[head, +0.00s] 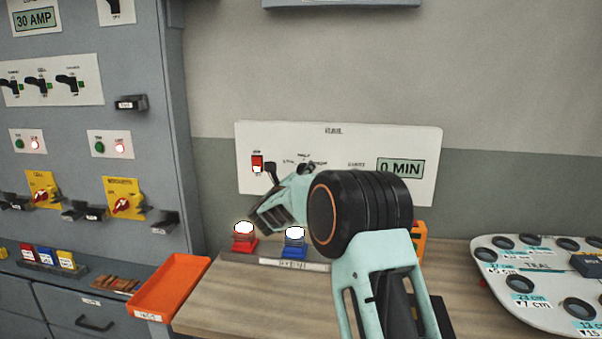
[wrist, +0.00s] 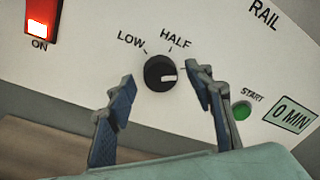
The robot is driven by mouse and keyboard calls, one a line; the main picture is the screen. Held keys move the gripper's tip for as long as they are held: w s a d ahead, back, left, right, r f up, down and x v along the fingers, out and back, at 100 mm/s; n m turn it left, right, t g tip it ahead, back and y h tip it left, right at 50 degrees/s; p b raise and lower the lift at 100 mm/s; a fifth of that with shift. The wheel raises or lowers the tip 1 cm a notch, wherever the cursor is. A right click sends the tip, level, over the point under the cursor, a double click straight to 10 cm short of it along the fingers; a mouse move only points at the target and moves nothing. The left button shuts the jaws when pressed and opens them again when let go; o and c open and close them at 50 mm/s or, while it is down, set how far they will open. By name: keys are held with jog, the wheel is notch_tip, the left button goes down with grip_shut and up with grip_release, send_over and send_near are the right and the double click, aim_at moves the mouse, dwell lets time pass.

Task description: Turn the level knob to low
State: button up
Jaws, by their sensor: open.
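The level knob (wrist: 158,70) is a round black dial on the white RAIL panel. Its white mark points right, away from the LOW label (wrist: 131,38) at its upper left and past the HALF label (wrist: 176,38). My gripper (wrist: 159,79) is open, with one blue-padded fingertip on each side of the knob. There seems to be a gap on both sides; contact cannot be told. The right finger may cover a further label. In the head view my gripper (head: 287,173) is at the panel, and the knob cannot be made out clearly.
The white panel (head: 400,143) carries a lit red switch (head: 257,163), a green START button (wrist: 241,111) and a 0 MIN display (head: 400,168). Red (head: 244,242) and blue (head: 294,246) lamp-topped blocks stand below my gripper. An orange tray (head: 172,285) lies at left, a pale mould (head: 545,275) at right.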

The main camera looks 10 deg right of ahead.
jog(key=shift+w+d, duration=0.1)
jog(key=shift+w, duration=0.05)
jog(key=c, duration=1.2)
jog(key=shift+o, duration=0.2)
